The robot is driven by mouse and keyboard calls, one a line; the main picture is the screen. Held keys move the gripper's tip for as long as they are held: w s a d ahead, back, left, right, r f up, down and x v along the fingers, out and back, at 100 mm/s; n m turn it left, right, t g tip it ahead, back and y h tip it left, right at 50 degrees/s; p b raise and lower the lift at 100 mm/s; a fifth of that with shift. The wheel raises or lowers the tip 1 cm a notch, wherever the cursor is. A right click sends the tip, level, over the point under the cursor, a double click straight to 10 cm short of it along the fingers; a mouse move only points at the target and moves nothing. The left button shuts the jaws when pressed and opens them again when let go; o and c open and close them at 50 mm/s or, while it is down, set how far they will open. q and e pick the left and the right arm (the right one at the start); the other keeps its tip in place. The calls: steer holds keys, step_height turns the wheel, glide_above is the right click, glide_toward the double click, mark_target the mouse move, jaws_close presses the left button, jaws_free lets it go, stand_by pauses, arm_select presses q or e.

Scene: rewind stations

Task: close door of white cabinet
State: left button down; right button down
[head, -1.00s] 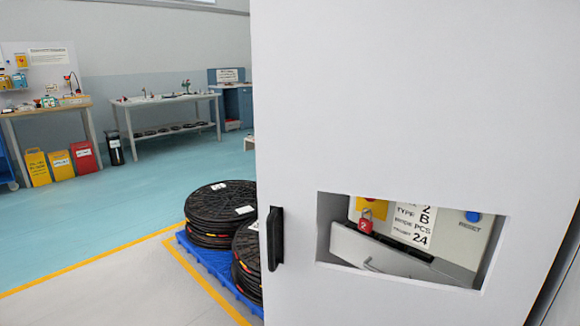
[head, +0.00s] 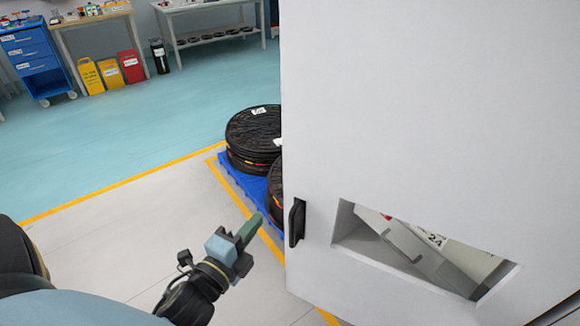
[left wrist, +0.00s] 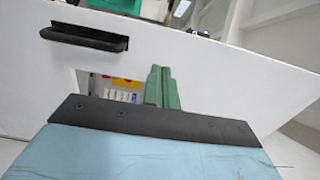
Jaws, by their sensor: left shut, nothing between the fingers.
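The white cabinet door (head: 420,120) fills the right of the head view. It has a black handle (head: 296,222) on its left edge and a cut-out window low down. Through the window, a tilted panel with lettering shows. My left gripper (head: 250,228) is shut and empty, a little left of the handle and apart from it in the head view. In the left wrist view, the green fingertips (left wrist: 162,88) are together in front of the white door (left wrist: 220,85), with the black handle (left wrist: 85,37) at the upper left. My right gripper is not in view.
Black reels (head: 254,135) sit on a blue pallet (head: 240,184) left of the door's edge. A blue drawer cart (head: 35,62), a bench and yellow and red bins stand at the back. The floor left of the pallet is clear.

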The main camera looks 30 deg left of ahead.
mark_target(292, 176)
arm_select(q)
steer(key=w, duration=0.9)
steer(key=w+p, duration=0.1)
steer(key=w, duration=0.3)
steer(key=shift+w+a, duration=0.4)
